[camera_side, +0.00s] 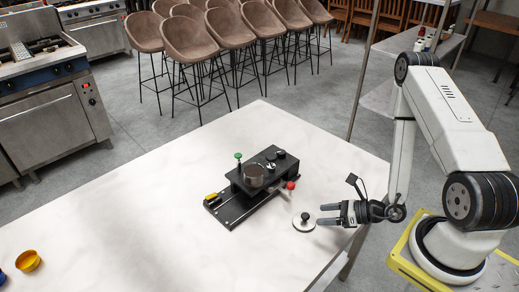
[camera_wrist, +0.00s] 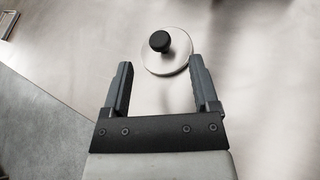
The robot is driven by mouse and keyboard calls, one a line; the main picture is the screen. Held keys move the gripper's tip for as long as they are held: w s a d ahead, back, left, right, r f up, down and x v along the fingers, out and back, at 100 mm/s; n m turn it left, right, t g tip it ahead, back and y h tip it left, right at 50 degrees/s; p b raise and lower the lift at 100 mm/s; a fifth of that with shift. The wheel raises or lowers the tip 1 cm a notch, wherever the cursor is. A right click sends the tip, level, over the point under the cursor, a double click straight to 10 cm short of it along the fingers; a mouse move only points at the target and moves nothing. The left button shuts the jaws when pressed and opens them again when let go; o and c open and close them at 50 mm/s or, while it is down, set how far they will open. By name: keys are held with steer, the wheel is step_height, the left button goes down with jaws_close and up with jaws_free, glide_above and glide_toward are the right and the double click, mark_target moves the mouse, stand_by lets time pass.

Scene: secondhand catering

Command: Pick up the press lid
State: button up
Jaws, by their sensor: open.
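The press lid (camera_side: 304,225) is a pale round disc with a dark knob on top. It lies flat on the white table, just left of my gripper in the side view. In the wrist view the lid (camera_wrist: 168,57) lies just beyond the fingertips, a little right of the middle between them. My gripper (camera_side: 325,214) is open and empty, with its fingers pointing left toward the lid. Both fingers of my gripper (camera_wrist: 158,72) show in the wrist view, apart, with bare table between them. I cannot tell the exact gap between fingertips and lid.
A black press fixture (camera_side: 246,185) with a round cup, a green knob and a red-balled lever stands left of the lid. A yellow cup (camera_side: 28,260) sits at the table's far left. The white table (camera_side: 150,215) is clear between them. Its right edge runs beneath my wrist.

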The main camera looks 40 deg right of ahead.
mark_target(308, 215)
steer(key=shift+x, duration=2.5)
jaws_close()
